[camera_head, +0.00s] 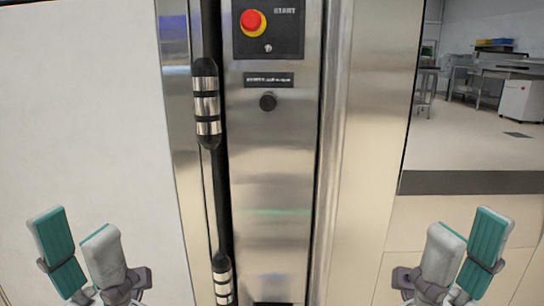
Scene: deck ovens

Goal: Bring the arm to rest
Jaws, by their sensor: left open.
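My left gripper (76,243) is at the lower left, fingers pointing up, in front of the plain white panel. Its two fingers, grey with teal pads, stand apart with nothing between them. My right gripper (466,243) is at the lower right in a mirrored pose, fingers up, apart and empty. Neither gripper is seen touching anything. Most of both arms is out of view.
A steel oven column (270,165) stands straight ahead, with a red emergency button (252,21) and a black knob (267,102). A black vertical bar with a banded handle (206,103) runs along its left side. Steel tables (500,66) and a white cabinet (521,101) stand far back right.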

